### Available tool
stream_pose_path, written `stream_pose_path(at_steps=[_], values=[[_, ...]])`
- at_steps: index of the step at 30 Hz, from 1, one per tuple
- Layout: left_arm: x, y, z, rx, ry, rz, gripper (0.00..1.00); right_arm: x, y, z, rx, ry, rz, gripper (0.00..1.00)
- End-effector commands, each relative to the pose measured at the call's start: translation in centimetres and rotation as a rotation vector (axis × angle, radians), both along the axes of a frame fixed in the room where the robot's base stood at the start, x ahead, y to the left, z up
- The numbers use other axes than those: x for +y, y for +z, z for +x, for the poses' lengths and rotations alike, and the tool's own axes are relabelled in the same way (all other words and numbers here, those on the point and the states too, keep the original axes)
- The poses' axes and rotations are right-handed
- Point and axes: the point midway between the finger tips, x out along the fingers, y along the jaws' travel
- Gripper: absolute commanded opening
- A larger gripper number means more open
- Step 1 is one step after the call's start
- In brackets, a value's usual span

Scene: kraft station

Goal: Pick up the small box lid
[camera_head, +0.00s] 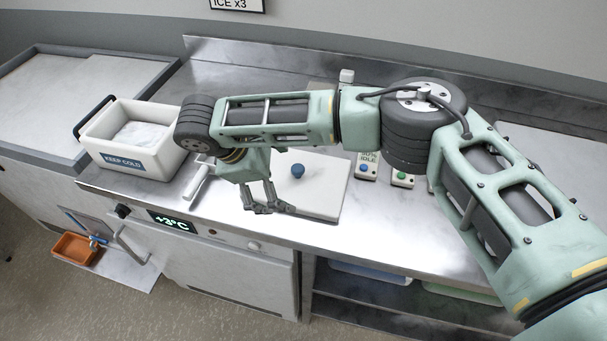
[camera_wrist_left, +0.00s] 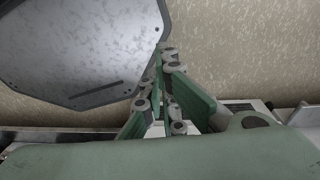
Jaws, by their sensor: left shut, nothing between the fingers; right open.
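A flat white panel (camera_head: 325,201) with a round blue knob (camera_head: 298,171) lies on the steel counter; it looks like the small box lid. My right gripper (camera_head: 268,208) is open and empty, pointing down by the panel's front left part, left of and nearer than the knob. Its arm crosses above the panel and hides some of its far side. I cannot tell whether the fingers touch the panel. My left gripper (camera_wrist_left: 163,95) shows only in the left wrist view, shut and empty, with no lid near it.
A white open box (camera_head: 130,140) labelled KEEP COLD stands on the left of the counter, with pale contents. A white handle (camera_head: 198,183) is left of the gripper. Small control boxes with blue (camera_head: 363,158) and green (camera_head: 401,176) buttons stand right of the panel. The front right counter (camera_head: 400,232) is clear.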

Motion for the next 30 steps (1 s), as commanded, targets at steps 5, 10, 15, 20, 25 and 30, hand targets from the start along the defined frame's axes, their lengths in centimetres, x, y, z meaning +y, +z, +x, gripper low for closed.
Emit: stream_pose_path(at_steps=[5, 10, 15, 20, 25, 30], values=[[4.5, 1.5, -3.2, 0.049, 0.002, 0.055, 0.00, -1.6, -1.6, 0.8, 0.000, -0.006, -0.003, 1.00], [3.9, 1.9, -3.6, 0.054, 0.005, 0.047, 0.00, -2.6, -3.7, 1.3, 0.001, -0.003, -0.002, 1.00], [1.0, 2.0, -1.8, 0.026, 0.002, 0.013, 0.00, -2.8, -4.3, 1.4, 0.000, -0.002, 0.000, 1.00], [0.7, 2.1, -0.4, 0.004, -0.002, 0.008, 0.00, -2.7, -4.3, 1.4, 0.000, -0.002, 0.000, 0.97], [1.9, 2.1, -0.7, 0.011, -0.003, 0.022, 0.00, -2.7, -4.3, 1.4, 0.000, -0.002, 0.000, 0.82], [2.5, 2.0, -1.6, 0.023, 0.000, 0.030, 0.00, -2.7, -4.3, 1.4, 0.001, -0.003, 0.000, 0.68]])
